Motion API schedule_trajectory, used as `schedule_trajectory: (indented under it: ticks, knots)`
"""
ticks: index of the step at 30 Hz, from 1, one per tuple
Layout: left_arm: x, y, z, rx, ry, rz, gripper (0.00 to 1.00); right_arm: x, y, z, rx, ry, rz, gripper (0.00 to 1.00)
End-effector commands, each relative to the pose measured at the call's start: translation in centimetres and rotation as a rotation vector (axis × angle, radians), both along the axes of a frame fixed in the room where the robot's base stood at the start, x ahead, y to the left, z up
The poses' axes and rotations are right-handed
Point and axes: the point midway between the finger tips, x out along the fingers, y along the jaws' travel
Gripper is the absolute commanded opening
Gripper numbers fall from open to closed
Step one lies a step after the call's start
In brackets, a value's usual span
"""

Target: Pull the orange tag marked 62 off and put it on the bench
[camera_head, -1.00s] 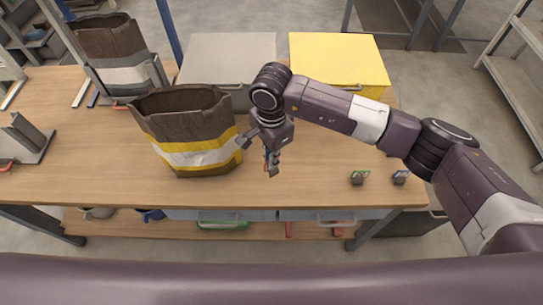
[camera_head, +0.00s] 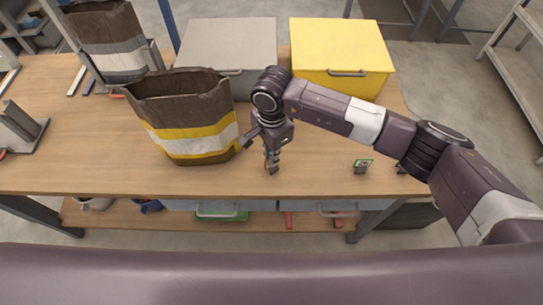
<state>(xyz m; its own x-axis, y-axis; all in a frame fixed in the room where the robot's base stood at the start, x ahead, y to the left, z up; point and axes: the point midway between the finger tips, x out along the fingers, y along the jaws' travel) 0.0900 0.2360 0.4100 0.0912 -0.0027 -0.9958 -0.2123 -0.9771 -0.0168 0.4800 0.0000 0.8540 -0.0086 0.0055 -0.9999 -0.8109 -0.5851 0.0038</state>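A dark brown bag (camera_head: 187,144) with white and yellow bands stands open-topped on the wooden bench (camera_head: 315,178), left of my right gripper. My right gripper (camera_head: 272,166) points down over the bench, just right of the bag and apart from it in the picture. Its fingers look close together, but I cannot tell whether they are shut or hold anything. A tiny orange-red patch shows beside the fingers, too small to identify. I cannot make out an orange tag marked 62. My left gripper is not in view.
A grey box (camera_head: 226,50) and a yellow box (camera_head: 341,48) stand at the back. A second bag (camera_head: 108,40) stands back left. The front middle is clear.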

Motion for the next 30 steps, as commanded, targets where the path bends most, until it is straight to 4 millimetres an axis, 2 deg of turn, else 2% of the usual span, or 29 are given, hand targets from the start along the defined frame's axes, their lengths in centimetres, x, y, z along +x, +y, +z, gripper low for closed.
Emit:
schedule_trajectory:
  ticks: [5,9,12,20,25,30]
  knots:
    - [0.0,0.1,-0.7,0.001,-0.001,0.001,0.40,0.0,0.0,-0.6,0.000,-0.001,0.000,0.00]
    - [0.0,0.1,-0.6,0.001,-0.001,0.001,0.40,0.0,0.0,-0.4,0.000,0.000,0.000,0.17]
    - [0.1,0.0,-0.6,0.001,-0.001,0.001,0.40,0.0,0.0,-0.4,0.000,0.000,0.000,0.25]
    - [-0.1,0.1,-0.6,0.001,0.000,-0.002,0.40,0.0,0.0,-0.3,0.000,0.000,0.000,0.25]
    - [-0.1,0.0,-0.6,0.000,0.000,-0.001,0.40,0.1,0.0,1.4,0.002,-0.003,0.002,0.25]
    - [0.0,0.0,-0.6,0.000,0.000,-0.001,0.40,0.2,0.0,5.0,0.001,-0.005,0.002,0.25]
